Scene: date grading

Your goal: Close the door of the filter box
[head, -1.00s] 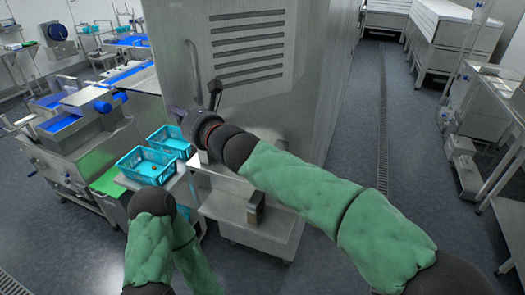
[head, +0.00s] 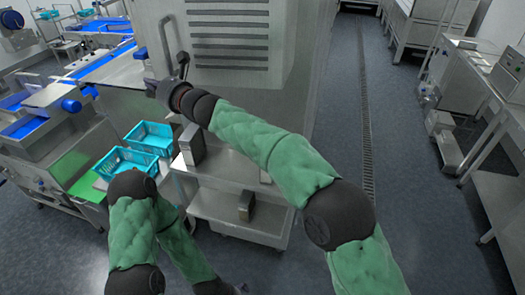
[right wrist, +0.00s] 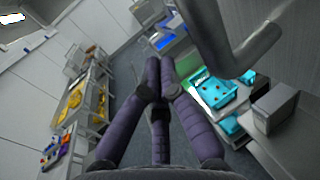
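A tall steel cabinet front (head: 300,50) stands ahead in the head view. It carries a louvred panel (head: 230,35) and, left of that, a vertical bar handle (head: 166,38). I take this to be the filter box; I cannot tell how far its door stands open. My right gripper (head: 155,87) is just below the handle's lower end; its fingers are small and dark, and contact is unclear. A thick grey bar, probably the handle (right wrist: 212,40), shows close up in the right wrist view. My left gripper (head: 232,289) is mostly cut off at the bottom edge.
A steel cart (head: 240,212) stands below my right arm, with small metal boxes (head: 192,146) (head: 246,206) on its shelves. Turquoise crates (head: 150,138) (head: 122,161) stand left of it. Steel benches (head: 505,190) line the right. The floor aisle (head: 345,130) between is clear.

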